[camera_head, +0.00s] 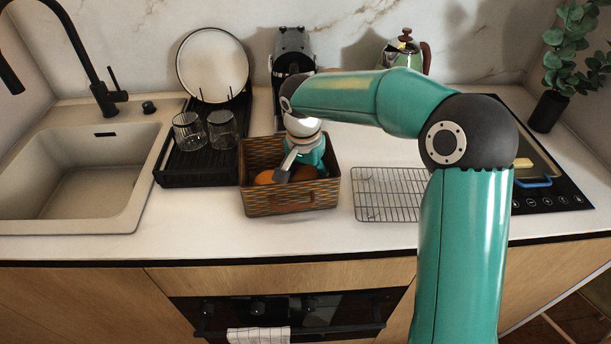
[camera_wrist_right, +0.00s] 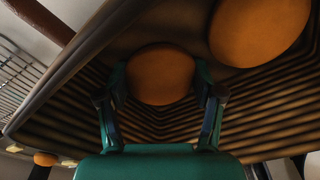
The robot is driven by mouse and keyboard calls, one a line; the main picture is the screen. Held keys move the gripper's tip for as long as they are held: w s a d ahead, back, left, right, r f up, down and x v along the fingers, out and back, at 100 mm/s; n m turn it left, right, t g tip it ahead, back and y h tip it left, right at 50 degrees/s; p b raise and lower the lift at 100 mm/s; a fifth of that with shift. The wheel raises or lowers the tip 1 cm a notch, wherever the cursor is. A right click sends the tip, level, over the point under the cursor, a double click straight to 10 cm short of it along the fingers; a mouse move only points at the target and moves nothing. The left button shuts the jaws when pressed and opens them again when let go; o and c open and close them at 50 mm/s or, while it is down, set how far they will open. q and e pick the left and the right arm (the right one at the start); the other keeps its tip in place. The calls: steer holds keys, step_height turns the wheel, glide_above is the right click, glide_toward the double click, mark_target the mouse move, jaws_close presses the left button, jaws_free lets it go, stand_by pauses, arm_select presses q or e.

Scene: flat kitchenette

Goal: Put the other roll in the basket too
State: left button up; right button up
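The wicker basket (camera_head: 291,199) stands on the counter in the middle of the head view. Two orange-brown rolls are inside it: one roll (camera_head: 264,178) at the left, the other (camera_head: 304,173) at the right, partly hidden by my right gripper (camera_head: 283,172). My right gripper reaches down into the basket. In the right wrist view its fingers (camera_wrist_right: 160,88) lie on both sides of one roll (camera_wrist_right: 160,74), against its sides with no clear gap. The other roll (camera_wrist_right: 258,30) lies beside it, apart from the fingers. My left gripper is not in view.
An empty wire rack (camera_head: 390,194) lies right of the basket. A black dish rack (camera_head: 198,169) with two glasses and a plate stands to the left, near the sink (camera_head: 70,180). A coffee machine (camera_head: 293,50) and a kettle (camera_head: 404,52) stand behind. The counter front is clear.

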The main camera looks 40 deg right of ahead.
mark_target(304, 178)
steer(key=shift+o, duration=0.3)
step_height(304, 178, up, 12)
steer(key=a, duration=0.1)
steer(key=shift+s+a+p, duration=0.15)
steer(key=shift+s+p, duration=0.2)
stand_by(0.6)
